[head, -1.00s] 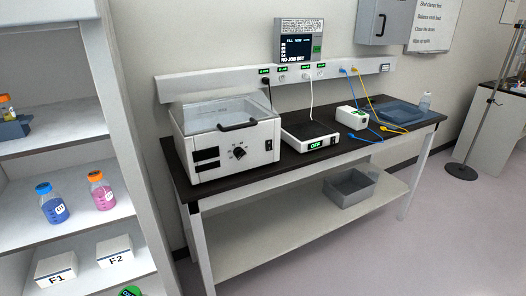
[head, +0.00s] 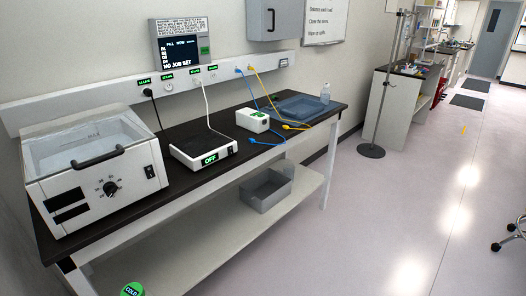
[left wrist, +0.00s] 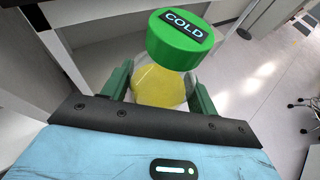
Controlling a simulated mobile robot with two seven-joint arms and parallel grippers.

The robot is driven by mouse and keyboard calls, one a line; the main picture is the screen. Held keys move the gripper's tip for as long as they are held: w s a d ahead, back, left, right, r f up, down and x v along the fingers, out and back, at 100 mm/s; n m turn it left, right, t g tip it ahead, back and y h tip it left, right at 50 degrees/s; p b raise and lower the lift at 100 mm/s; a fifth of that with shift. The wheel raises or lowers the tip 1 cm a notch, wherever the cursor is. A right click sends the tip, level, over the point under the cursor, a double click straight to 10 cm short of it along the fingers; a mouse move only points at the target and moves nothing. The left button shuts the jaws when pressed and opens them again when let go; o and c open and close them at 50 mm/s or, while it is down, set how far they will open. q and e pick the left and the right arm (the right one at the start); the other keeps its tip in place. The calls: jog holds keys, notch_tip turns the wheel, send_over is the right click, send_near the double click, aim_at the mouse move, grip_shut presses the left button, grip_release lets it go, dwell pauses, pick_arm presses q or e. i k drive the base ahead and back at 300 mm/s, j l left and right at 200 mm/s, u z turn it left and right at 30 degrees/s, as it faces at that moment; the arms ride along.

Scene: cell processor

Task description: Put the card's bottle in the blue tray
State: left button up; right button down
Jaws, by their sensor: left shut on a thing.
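In the left wrist view my left gripper (left wrist: 160,90) is shut on a bottle (left wrist: 160,84) with yellow contents, its green fingers on both sides. The bottle has a wide green cap (left wrist: 180,40) marked COLD. In the head view only the cap (head: 132,289) shows, at the bottom edge; the gripper itself is out of that view. The blue tray (head: 305,107) lies at the far right end of the dark bench top. My right gripper is in neither view.
A lidded bath (head: 95,165), a flat device reading OFF (head: 203,149) and a small white box (head: 252,120) stand on the bench (head: 160,130). A clear bottle (head: 325,95) stands by the tray. A grey bin (head: 267,190) sits on the lower shelf.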

aim_at(301, 111)
jog(key=i+l+z, duration=0.25)
jog(key=z, duration=0.2)
jog(key=i+l+z, duration=0.15)
jog(key=i+z, duration=0.3)
jog(key=i+l+z, duration=0.1)
jog(key=i+z, duration=0.2)
jog(key=i, duration=0.75)
jog(key=i+l+u, duration=0.1)
jog(key=i+u, duration=0.2)
jog(key=i, duration=0.2)
jog(key=i+l+u, duration=0.3)
jog(key=i, duration=0.2)
jog(key=i+l+u, duration=0.3)
jog(key=i, duration=0.2)
jog(key=j, duration=0.1)
